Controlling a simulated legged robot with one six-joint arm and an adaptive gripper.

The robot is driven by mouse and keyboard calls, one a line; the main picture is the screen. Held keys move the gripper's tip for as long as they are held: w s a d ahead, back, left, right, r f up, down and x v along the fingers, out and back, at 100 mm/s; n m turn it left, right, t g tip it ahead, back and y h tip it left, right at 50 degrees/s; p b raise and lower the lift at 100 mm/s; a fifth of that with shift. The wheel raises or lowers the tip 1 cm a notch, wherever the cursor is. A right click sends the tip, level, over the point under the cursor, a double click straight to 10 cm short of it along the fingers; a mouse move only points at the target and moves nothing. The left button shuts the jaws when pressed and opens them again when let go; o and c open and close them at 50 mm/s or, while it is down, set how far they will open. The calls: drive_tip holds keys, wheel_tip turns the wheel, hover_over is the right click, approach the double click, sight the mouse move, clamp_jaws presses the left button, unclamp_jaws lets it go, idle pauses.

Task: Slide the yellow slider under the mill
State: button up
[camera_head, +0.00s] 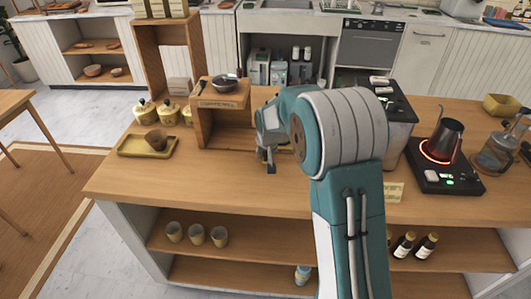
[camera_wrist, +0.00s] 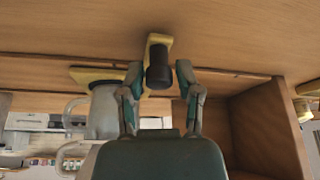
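The yellow slider (camera_wrist: 158,42) lies against the wooden counter in the wrist view, which looks upside down. A dark upright knob (camera_wrist: 158,68) stands on it. My gripper (camera_wrist: 158,78) is open, with one finger on each side of the knob and a visible gap to both. In the head view my gripper (camera_head: 268,161) is low over the counter, right of an open-fronted wooden housing (camera_head: 204,127) with a dark bowl on top. This housing may be the mill; its sign is too small to read. The slider is hidden there behind my arm.
The housing's wall (camera_wrist: 265,125) is beside my gripper. On the wrist view's other side is a grey handled jug (camera_wrist: 103,112). A yellow tray (camera_head: 133,147) with a brown cup and yellow jars (camera_head: 145,109) stand left. A hot plate (camera_head: 448,181) stands right. The counter's front is mostly clear.

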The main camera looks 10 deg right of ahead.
clamp_jaws()
drive_tip(key=shift+a, duration=0.1)
drive_tip(key=w+a, duration=0.1)
drive_tip(key=a, duration=0.4)
drive_tip(key=w+a, duration=0.2)
drive_tip(key=a, duration=0.4)
drive_tip(key=w+a, duration=0.2)
drive_tip(key=a, duration=0.4)
drive_tip(key=shift+w+a+f, duration=0.1)
drive_tip(key=shift+w, duration=0.15)
drive_tip(key=shift+o, duration=1.9)
unclamp_jaws()
drive_tip(key=o, duration=0.3)
drive_tip(key=shift+w+a, duration=0.1)
drive_tip(key=shift+a, duration=0.15)
